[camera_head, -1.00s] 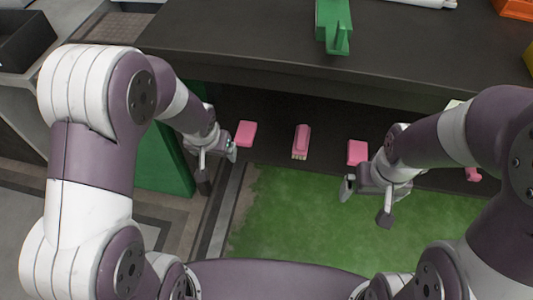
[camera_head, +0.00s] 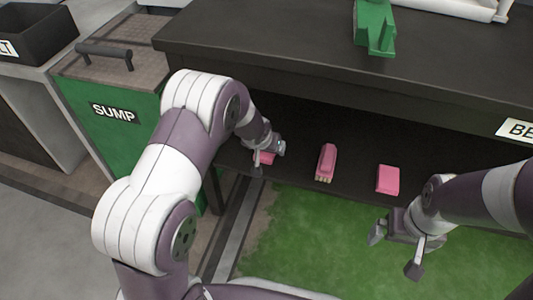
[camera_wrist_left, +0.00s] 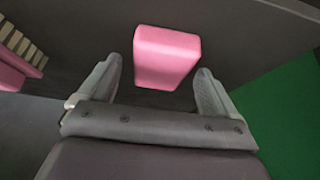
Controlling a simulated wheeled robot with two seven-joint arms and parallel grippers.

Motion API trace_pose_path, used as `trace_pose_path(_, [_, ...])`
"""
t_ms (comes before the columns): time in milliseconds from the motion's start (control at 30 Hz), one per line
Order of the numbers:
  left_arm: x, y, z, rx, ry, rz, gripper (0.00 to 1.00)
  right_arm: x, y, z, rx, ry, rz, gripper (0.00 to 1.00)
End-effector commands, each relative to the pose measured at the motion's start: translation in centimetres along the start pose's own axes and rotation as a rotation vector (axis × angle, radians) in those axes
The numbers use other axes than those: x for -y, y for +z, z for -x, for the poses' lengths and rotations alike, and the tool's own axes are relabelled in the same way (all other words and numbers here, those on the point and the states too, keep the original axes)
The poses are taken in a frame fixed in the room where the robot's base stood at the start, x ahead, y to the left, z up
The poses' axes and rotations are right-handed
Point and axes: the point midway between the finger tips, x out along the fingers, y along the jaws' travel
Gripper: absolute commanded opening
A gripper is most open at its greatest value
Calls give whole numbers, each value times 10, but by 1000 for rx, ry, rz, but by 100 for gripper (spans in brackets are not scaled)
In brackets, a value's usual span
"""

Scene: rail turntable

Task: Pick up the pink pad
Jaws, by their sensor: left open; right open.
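A pink pad (camera_head: 267,159) lies on the dark lower shelf, partly hidden by my left gripper (camera_head: 268,152). In the left wrist view the pink pad (camera_wrist_left: 166,55) sits between and ahead of the fingertips of my left gripper (camera_wrist_left: 160,82). Those fingers are open, one on each side of its near end, with gaps showing. Another pink pad (camera_head: 388,180) lies further right on the shelf. My right gripper (camera_head: 394,248) is open and empty, below that second pad and over the green floor.
A pink brush with pale bristles (camera_head: 326,163) lies between the pads; its bristles (camera_wrist_left: 22,47) show in the left wrist view. The dark upper tabletop (camera_head: 290,50) overhangs the shelf and holds a green object (camera_head: 374,28). A green SUMP bin (camera_head: 115,125) stands left.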

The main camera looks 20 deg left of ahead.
Motion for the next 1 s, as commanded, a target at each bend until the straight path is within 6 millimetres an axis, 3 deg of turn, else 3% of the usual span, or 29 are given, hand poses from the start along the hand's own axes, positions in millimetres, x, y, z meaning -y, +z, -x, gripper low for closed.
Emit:
trace_pose_path(200, [0, -1, 0, -1, 0, 0, 88, 0, 0, 0, -1, 0, 0, 100])
trace_pose_path(367, [0, -1, 0, 0, 0, -1, 36, 0, 0, 0, -1, 0, 0, 100])
trace_pose_path(467, [0, -1, 0, -1, 0, -1, 27, 0, 0, 0, -1, 0, 0, 100])
trace_pose_path(733, [0, -4, 5, -1, 0, -1, 27, 0, -1, 6, 0, 0, 0, 100])
trace_pose_path(967, [0, -22, 37, -1, 0, -2, 27, 0, -5, 39, 0, 0, 0, 100])
trace_pose_path(1000, [0, -18, 36, 0, 0, -1, 27, 0, -5, 35, -2, 0, 0, 100])
